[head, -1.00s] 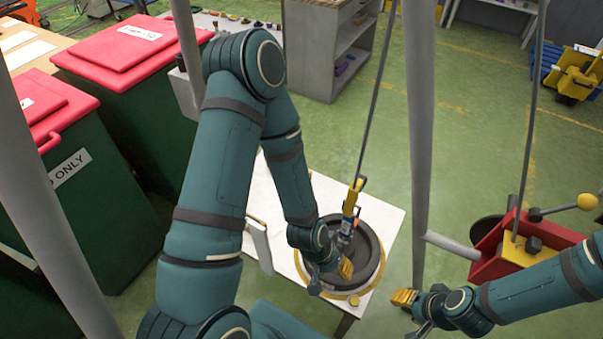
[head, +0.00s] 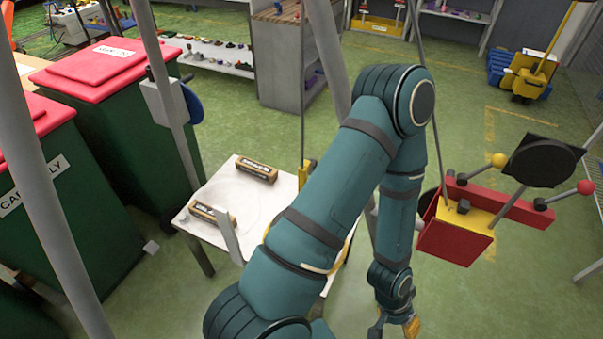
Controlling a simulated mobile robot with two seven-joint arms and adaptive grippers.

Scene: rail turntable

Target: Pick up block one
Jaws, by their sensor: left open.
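Two dark brown blocks with pale labels lie on the white table (head: 232,190) in the head view. One block (head: 256,168) is near its back edge and the other block (head: 212,216) is near its left front edge. Their labels are too small to read, so I cannot tell which is block one. My left gripper (head: 396,328) is open at the bottom edge of the view, right of the table and apart from both blocks. Nothing shows between its fingers. My left arm hides the right part of the table. My right gripper is out of view.
Green bins with red lids (head: 95,67) stand at the left. A grey post (head: 170,90) rises beside the table. A red and yellow lever device (head: 455,230) stands at the right. A thin rod with a yellow end (head: 305,172) hangs by the table.

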